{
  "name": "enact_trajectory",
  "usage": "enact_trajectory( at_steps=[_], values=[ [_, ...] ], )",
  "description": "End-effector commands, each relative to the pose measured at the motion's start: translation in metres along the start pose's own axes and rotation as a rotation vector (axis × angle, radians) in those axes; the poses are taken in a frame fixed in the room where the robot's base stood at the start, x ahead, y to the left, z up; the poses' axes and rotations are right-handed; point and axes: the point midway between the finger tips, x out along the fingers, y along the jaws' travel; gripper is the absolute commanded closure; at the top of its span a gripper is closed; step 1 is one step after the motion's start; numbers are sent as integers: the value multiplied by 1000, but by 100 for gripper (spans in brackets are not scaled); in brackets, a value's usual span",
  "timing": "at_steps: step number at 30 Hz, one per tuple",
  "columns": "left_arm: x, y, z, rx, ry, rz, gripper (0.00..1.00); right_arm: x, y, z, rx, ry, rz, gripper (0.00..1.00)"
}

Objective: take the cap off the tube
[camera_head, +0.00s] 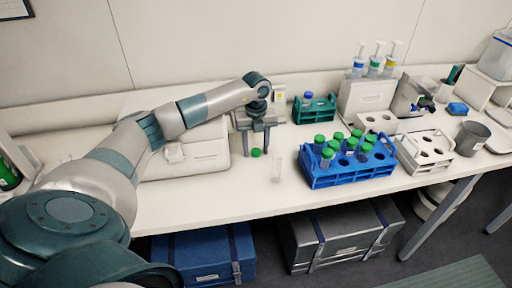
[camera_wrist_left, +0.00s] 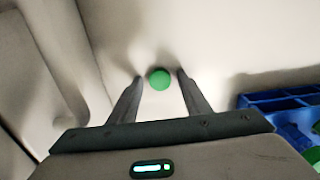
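A round green cap (camera_head: 256,152) is at or just above the white bench top, between the fingertips of my left gripper (camera_head: 256,151). In the left wrist view the green cap (camera_wrist_left: 159,79) sits between the two fingertips of the left gripper (camera_wrist_left: 160,76), with a gap on each side. The left gripper is open and points down. A clear tube (camera_head: 276,171) with no cap visible on it stands on the bench to the right of the gripper and nearer the front edge. My right gripper is not in view.
A blue rack (camera_head: 350,177) of green-capped tubes stands right of the clear tube. A white rack (camera_head: 425,152) and metal cup (camera_head: 471,139) are farther right. The front bench strip is clear.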

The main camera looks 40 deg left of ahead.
Motion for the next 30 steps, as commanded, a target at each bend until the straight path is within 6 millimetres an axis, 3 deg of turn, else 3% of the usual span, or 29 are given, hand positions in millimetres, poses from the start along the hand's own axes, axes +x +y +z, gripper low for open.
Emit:
enact_trajectory(
  at_steps=[11,30],
  values=[
    [-10,-1,1,1,-2,-2,56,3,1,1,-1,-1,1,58],
    [-109,0,0,0,-2,-2,56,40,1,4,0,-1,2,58]
  ],
)
